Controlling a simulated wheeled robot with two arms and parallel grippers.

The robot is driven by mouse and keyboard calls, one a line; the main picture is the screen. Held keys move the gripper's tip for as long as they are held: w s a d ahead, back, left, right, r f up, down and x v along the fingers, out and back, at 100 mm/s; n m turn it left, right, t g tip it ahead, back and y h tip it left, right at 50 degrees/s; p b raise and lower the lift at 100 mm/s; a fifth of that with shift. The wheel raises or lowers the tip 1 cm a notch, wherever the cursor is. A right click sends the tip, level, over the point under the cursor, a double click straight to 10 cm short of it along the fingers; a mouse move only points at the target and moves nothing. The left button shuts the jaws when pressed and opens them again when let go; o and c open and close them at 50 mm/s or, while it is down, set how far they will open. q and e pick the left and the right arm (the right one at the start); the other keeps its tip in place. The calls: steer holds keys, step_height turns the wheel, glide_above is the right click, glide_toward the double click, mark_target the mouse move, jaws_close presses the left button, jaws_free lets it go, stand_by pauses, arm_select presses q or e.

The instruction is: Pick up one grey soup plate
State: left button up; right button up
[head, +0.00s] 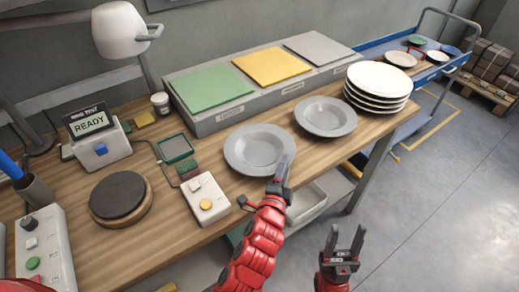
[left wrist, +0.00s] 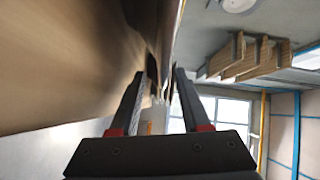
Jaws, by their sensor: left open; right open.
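Two grey soup plates lie on the wooden workbench in the head view: one in the middle (head: 255,150), the other (head: 325,116) behind it to the right. My left gripper (head: 283,170) is at the front right rim of the middle plate, its fingers upright and overlapping that rim in the picture. In the left wrist view its two fingers (left wrist: 162,80) stand apart, with a thin edge seen between their tips. I cannot tell whether they touch the plate. My right gripper (head: 345,243) is open and empty, beyond the bench's front edge over the floor.
A stack of several white plates (head: 378,80) stands at the bench's right end. Behind is a grey block with green (head: 213,88), yellow (head: 271,66) and grey pads. A white box with a yellow button (head: 206,203) and a dark round disc (head: 118,194) lie left. A blue cart (head: 400,55) holds plates.

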arm_select(q)
steer(key=x, duration=0.3)
steer(key=shift+w+d+r, duration=0.1)
jaws_close()
stand_by(1.3)
